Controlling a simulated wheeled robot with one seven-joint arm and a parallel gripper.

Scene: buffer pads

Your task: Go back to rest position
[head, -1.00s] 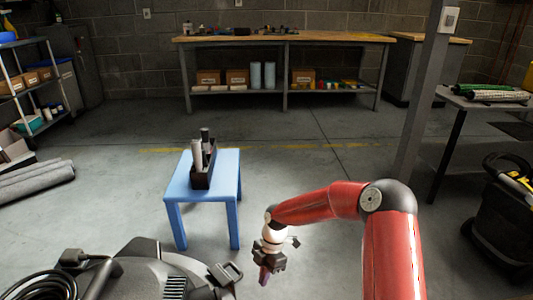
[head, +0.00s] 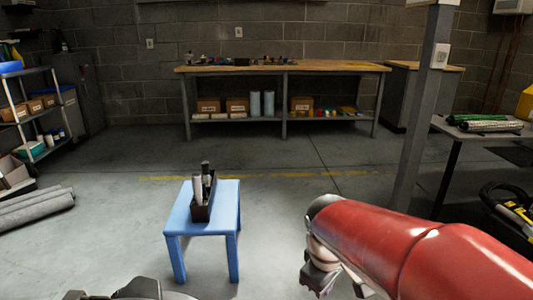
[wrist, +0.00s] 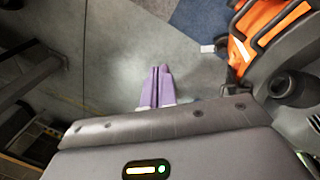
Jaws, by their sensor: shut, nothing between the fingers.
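My gripper shows in the wrist view with its two purple fingers (wrist: 158,72) pressed together, shut and empty, above the grey concrete floor. In the head view my red arm reaches in from the lower right, and its wrist end hangs at the bottom, right of the blue table (head: 207,222). The fingers are not visible there. Nothing touches the gripper in the wrist view.
A black box (head: 204,203) with upright grey pieces stands on the blue table. A long workbench (head: 282,69) is at the back wall. A grey post (head: 418,110) and a side table (head: 490,130) are right. Open floor lies between. An orange item (wrist: 265,28) lies upper right in the wrist view.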

